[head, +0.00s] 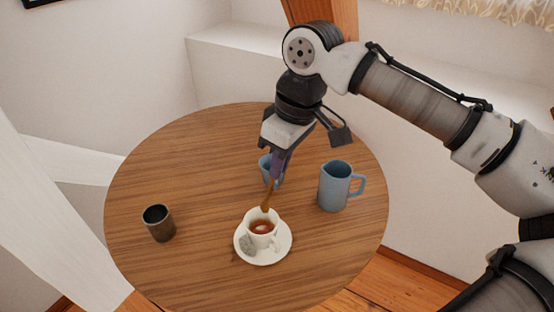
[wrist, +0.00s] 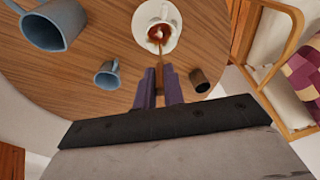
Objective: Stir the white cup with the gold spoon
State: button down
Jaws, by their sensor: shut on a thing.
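The white cup (head: 262,226) stands upright on a white saucer (head: 281,254) near the front of the round table and holds a reddish-brown liquid. It also shows at the top of the wrist view (wrist: 165,14). My gripper (head: 276,178) is shut on the gold spoon (head: 266,203), behind and above the cup. The spoon slants down toward the cup, and in the wrist view the spoon (wrist: 159,58) reaches from between the fingers (wrist: 159,82) to the cup. Its lower end appears at the liquid; I cannot tell how deep it is.
A blue mug (head: 264,170) stands partly hidden behind my gripper. A blue pitcher (head: 334,187) is to the right, and a dark metal cup (head: 158,223) to the left. A small grey item (head: 247,244) lies on the saucer. The table's (head: 190,160) back left is clear.

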jog(key=shift+d+f+b, duration=0.1)
jog(key=shift+f+b, duration=0.25)
jog(key=shift+f, duration=0.25)
jog(key=b+x, duration=0.3)
jog(key=x, duration=0.4)
jog(key=shift+f, duration=0.2)
jog(key=shift+w, duration=0.1)
